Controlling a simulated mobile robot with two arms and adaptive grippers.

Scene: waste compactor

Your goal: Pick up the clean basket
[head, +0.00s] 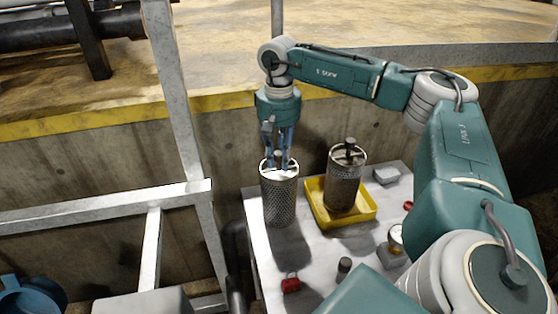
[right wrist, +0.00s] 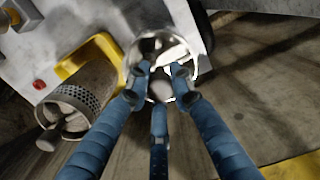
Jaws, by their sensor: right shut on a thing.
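A grey perforated metal basket (head: 279,204) stands upright at the table's left side. My right gripper (head: 279,163) comes down from above and is shut on its top knob; its round rim (right wrist: 147,47) shows between the three blue fingers in the right wrist view (right wrist: 162,80). I cannot tell whether the basket's base touches the table. A second, browner basket (head: 343,186) stands upright in a yellow tray (head: 367,209) to the right; it also shows in the right wrist view (right wrist: 75,105). My left gripper is out of view.
The light table (head: 320,250) holds a red padlock-like item (head: 290,284), a small dark cylinder (head: 344,267), a can (head: 395,239) and a grey block (head: 386,174). A metal frame post (head: 180,110) rises left of the table. A concrete wall (head: 100,150) stands behind.

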